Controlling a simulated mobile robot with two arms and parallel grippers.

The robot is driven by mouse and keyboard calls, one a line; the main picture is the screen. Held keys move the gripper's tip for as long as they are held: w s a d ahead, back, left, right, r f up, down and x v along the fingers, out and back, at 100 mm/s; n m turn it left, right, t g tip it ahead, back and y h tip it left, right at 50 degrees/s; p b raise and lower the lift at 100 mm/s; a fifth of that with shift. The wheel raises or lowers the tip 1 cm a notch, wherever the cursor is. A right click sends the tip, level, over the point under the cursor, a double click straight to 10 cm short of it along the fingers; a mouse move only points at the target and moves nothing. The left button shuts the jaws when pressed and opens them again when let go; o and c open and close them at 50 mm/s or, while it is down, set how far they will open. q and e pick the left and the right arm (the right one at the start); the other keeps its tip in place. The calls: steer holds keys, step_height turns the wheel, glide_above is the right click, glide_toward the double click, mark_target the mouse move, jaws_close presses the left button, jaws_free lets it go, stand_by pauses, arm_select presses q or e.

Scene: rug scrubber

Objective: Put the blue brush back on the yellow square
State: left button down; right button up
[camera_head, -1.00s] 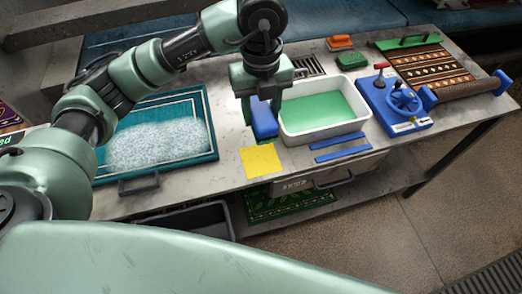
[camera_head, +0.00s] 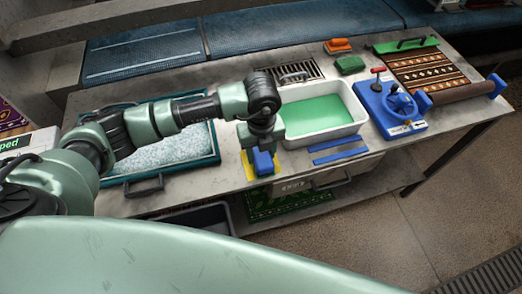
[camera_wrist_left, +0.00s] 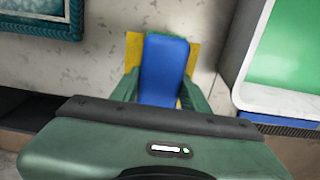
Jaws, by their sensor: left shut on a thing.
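The blue brush (camera_head: 263,162) is between the fingers of my left gripper (camera_head: 258,160), which is shut on it. In the left wrist view the brush (camera_wrist_left: 164,68) lies between the two green fingers (camera_wrist_left: 160,95). The yellow square (camera_head: 249,168) is on the table directly below or under the brush, mostly covered by it and the gripper. Its yellow edges show on both sides of the brush in the left wrist view (camera_wrist_left: 133,50). I cannot tell whether the brush touches the square. My right gripper is not in view.
A white tub of green liquid (camera_head: 357,117) stands just right of the gripper. A teal-edged tray with foamy contents (camera_head: 215,135) is to the left. Blue strips (camera_head: 340,151), a blue crank device (camera_head: 395,125) and a rolled patterned rug (camera_head: 458,95) lie further right.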

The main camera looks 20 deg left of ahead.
arm_select(q)
steer(key=shift+f, duration=0.2)
steer(key=c, duration=0.7)
jaws_free()
steer(key=shift+r, duration=0.1)
steer(key=shift+r, duration=0.6)
step_height(320, 180, up, 10)
steer(key=b, duration=0.3)
steer(key=shift+d+f, duration=0.1)
steer(key=shift+f, duration=0.1)
steer(key=shift+r, duration=0.75)
